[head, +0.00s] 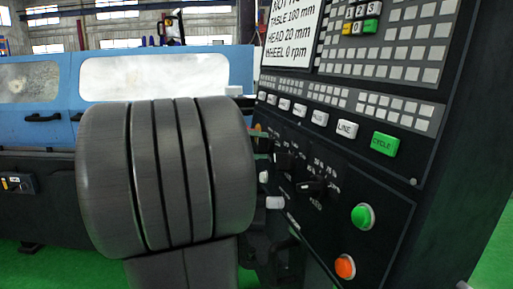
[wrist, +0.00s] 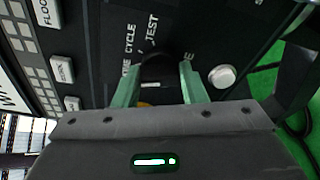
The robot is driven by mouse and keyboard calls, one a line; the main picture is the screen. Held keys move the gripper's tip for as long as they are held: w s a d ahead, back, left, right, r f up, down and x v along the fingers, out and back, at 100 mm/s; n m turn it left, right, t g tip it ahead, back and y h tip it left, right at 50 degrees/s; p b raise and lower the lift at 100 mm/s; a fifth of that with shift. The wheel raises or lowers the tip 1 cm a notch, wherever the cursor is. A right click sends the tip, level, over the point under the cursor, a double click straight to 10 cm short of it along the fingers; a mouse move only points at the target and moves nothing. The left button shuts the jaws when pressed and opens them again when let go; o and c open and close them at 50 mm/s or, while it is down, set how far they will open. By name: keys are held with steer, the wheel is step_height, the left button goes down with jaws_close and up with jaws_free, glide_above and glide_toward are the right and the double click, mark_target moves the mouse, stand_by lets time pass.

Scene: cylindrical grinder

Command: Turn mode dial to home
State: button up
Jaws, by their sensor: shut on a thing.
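The mode dial (wrist: 158,66) is a dark round knob on the black control panel, seen between my fingers in the wrist view. Printed labels around it include "CYCLE" and "TEST"; another ends in "E", and the rest is covered. My gripper (wrist: 160,72) has two pale green fingers, shut on the dial from both sides. The fingers hide much of the knob, so its pointing direction cannot be told. In the head view my gripper (head: 264,144) is at the panel's left edge, largely hidden behind my arm, and the dial cannot be made out there.
The panel carries other black dials (head: 310,187), a green CYCLE button (head: 385,144), a green round button (head: 362,216) and an orange one (head: 345,266). A white round button (wrist: 222,77) sits close to my right finger. A blue machine (head: 170,75) stands behind.

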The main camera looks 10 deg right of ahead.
steer(key=o, duration=1)
steer(key=shift+a, duration=0.1)
steer(key=p+v, duration=0.1)
steer(key=v, duration=1.2)
steer(key=shift+s+a, duration=0.15)
steer(key=shift+a, duration=0.15)
steer(key=b+x, duration=0.1)
steer(key=x, duration=1.2)
steer(key=shift+d, duration=0.4)
steer(key=shift+a, duration=0.1)
